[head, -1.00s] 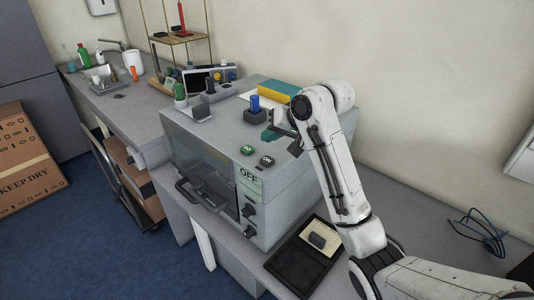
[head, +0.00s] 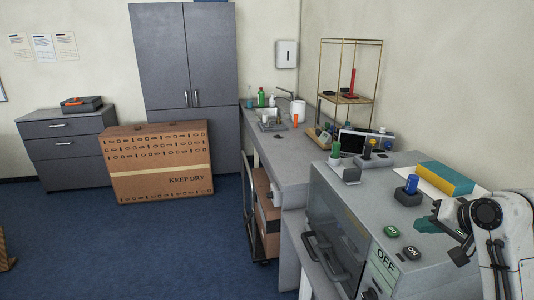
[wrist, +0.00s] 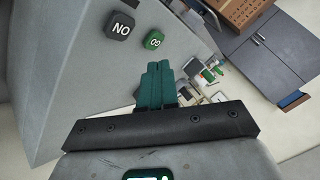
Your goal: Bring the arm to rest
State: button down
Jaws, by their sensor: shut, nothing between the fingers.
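My gripper (head: 428,224) has teal fingers and shows at the right of the head view, in front of my white arm. In the wrist view its fingers (wrist: 156,84) are shut side by side with nothing between them. It is over the top of the grey test machine (head: 350,215), near the green button (head: 391,231) and the black ON button (head: 411,253). Both buttons also show beyond the fingers in the wrist view. I cannot tell how far the fingertips are from the machine's top. Most of my arm is cut off by the head view's right edge.
A bench (head: 285,152) continues behind. A cardboard box (head: 160,167) stands on open blue floor.

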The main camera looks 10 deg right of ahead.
jog(key=shift+n+g+y, duration=0.3)
jog(key=shift+n+y, duration=0.1)
jog(key=shift+n, duration=0.3)
jog(key=a+f, duration=0.2)
jog(key=s+a+f, duration=0.1)
jog(key=a+f, duration=0.1)
jog(key=a, duration=0.1)
jog(key=s+a+f, duration=0.1)
jog(key=a+f, duration=0.2)
jog(key=shift+a, duration=0.2)
jog(key=s+a+f+n+g, duration=0.1)
jog(key=s+a+f+n, duration=0.1)
jog(key=s+a+f, duration=0.6)
jog(key=s+f+n+g+h+b, duration=0.1)
jog(key=s+f+g+b, duration=0.1)
jog(key=s+f, duration=0.7)
jog(key=s+a+f+n+g+h+b, duration=0.1)
jog(key=s+f+n+g+b, duration=0.1)
jog(key=s+f, duration=0.7)
jog(key=s+g+b, duration=0.1)
jog(key=s+g, duration=0.1)
jog(key=s, duration=0.4)
jog(key=shift+g, duration=0.3)
jog(key=c, duration=1.8)
grip_release()
jog(key=shift+w, duration=0.1)
